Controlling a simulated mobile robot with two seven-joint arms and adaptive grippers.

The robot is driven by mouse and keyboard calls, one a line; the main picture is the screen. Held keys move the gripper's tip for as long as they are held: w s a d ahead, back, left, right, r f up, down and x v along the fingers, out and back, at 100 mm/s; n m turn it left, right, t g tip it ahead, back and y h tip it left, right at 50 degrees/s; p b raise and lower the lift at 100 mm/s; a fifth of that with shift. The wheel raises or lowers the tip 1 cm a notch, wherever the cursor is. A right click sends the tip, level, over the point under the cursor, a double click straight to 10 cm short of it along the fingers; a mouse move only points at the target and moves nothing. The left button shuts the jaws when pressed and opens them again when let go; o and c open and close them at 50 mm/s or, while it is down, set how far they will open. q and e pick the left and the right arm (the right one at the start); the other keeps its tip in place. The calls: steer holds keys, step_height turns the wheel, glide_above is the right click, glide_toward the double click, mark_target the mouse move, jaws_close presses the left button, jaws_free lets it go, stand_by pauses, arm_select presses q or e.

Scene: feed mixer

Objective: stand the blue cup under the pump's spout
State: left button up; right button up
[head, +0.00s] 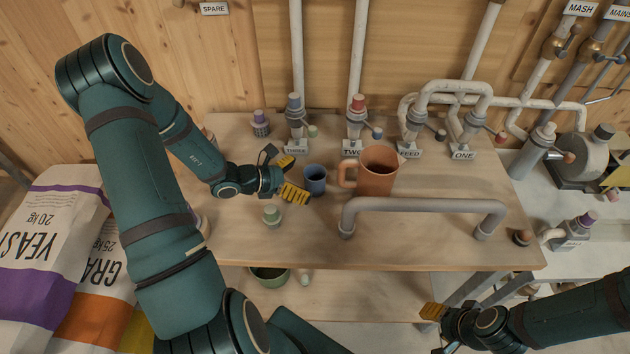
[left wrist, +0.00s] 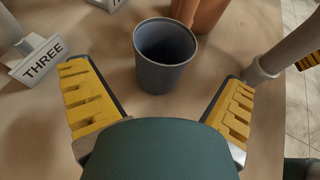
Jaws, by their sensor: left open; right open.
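The blue cup (head: 315,181) stands upright and empty on the wooden bench, left of a larger orange-brown jug. In the left wrist view the cup (left wrist: 165,65) is just ahead of the fingers, with a gap on both sides. My left gripper (head: 290,178) is open beside the cup, its yellow pads facing it and not closed on it. My right gripper (head: 436,330) is open and empty below the bench's front edge. Several capped fittings line the back of the bench; I cannot tell which part is the pump's spout.
The jug (head: 377,172) stands close to the cup's right. A grey rail (head: 425,204) crosses the bench's right front. A small green-capped item (head: 271,216) stands in front of my left gripper. The fitting labelled TWO (head: 356,122) is behind the cup. The front middle is bare.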

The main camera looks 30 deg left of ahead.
mark_target(315, 179)
arm_select(q)
steer(key=x, duration=0.4)
steer(key=shift+w+d, duration=0.15)
steer(key=shift+d, duration=0.05)
steer(key=c, duration=1.1)
steer(key=shift+c, duration=0.3)
